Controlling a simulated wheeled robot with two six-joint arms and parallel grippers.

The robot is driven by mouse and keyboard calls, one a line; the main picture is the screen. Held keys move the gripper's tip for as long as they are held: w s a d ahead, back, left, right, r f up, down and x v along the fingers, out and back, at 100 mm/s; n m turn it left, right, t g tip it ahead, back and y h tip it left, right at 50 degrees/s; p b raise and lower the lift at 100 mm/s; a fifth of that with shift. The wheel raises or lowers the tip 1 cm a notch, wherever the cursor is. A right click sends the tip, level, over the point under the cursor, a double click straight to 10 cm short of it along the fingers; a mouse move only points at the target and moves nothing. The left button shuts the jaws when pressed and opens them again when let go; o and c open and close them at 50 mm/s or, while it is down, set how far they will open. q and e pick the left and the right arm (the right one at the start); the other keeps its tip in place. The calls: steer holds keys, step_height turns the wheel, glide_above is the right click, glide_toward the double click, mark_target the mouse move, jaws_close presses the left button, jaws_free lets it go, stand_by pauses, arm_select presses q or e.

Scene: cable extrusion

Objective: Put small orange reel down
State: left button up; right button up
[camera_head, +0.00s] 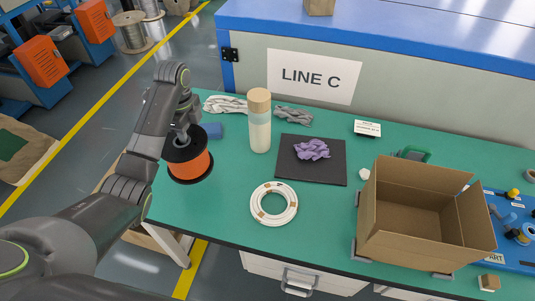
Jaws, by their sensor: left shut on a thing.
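The small orange reel (191,167) has black end flanges and orange winding. It is at the left end of the green table (225,210) in the head view. My left gripper (186,138) comes down on it from above and is shut on its top. The reel hangs upright, slightly tilted. I cannot tell whether its lower flange touches the table. My right gripper is not in view.
A white cable coil (273,203), a black mat (322,171) with purple cloth (311,150), and an open cardboard box (377,221) lie further right. The front left tabletop is clear.

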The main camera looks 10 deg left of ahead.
arm_select(q)
step_height(320, 180, down, 3)
steer(key=shift+r+b, duration=0.1)
steer(key=shift+b, duration=0.45)
step_height(320, 180, down, 3)
steer(key=shift+f+p, duration=0.15)
steer(key=shift+p, duration=0.25)
steer(key=shift+f, duration=1.95)
steer(key=o, duration=1.2)
steer(key=shift+f, duration=0.1)
